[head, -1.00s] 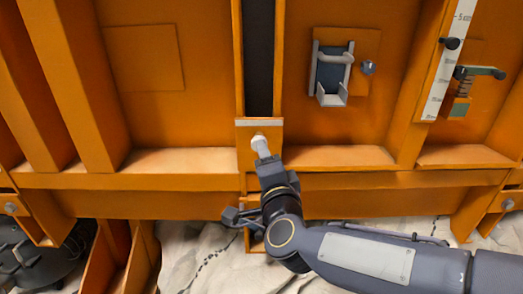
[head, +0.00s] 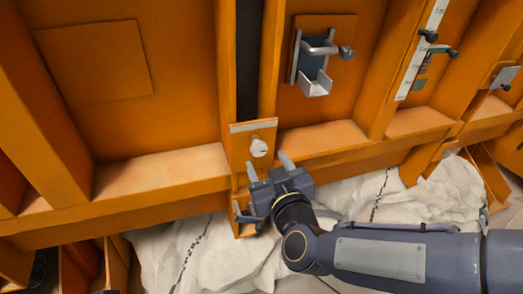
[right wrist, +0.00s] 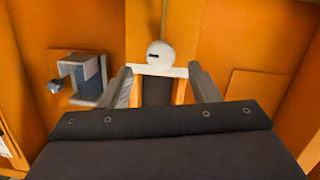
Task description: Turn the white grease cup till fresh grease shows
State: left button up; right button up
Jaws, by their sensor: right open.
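The white grease cup (head: 259,148) sits on an orange block with a pale top edge, at the foot of a dark vertical strip. In the right wrist view the cup (right wrist: 160,53) shows a round face with a short dark mark, between and beyond my fingertips. My right gripper (head: 268,164) is open and empty, just below the cup and apart from it. Its two fingers (right wrist: 161,76) also show spread in the right wrist view. I cannot make out any grease at the cup. My left gripper is not in view.
A metal bracket holder (head: 314,68) with a knob is fixed on the panel up and right of the cup. A white scale strip (head: 420,52) with dark knobs stands further right. Orange ribs and a ledge surround the cup. Pale rocky or sandy ground (head: 215,255) lies below.

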aim_at(261, 151)
jog(key=shift+x, duration=2.3)
jog(key=shift+c, duration=0.4)
jog(key=c, duration=0.9)
jog(key=shift+f+m+y+b, duration=0.15)
jog(key=shift+m+y+b, duration=0.25)
jog(key=shift+m+b, duration=0.85)
jog(key=m+b, duration=0.2)
jog(key=b, duration=0.1)
jog(key=m+y+b, duration=0.1)
jog(key=m+b, duration=0.1)
jog(key=shift+d+f+g+b, duration=0.1)
jog(key=shift+d+g+b, duration=0.05)
jog(key=shift+g+b, duration=0.2)
jog(key=shift+m+y+b, duration=0.5)
jog(key=shift+m+b, duration=0.75)
jog(key=shift+b, duration=0.4)
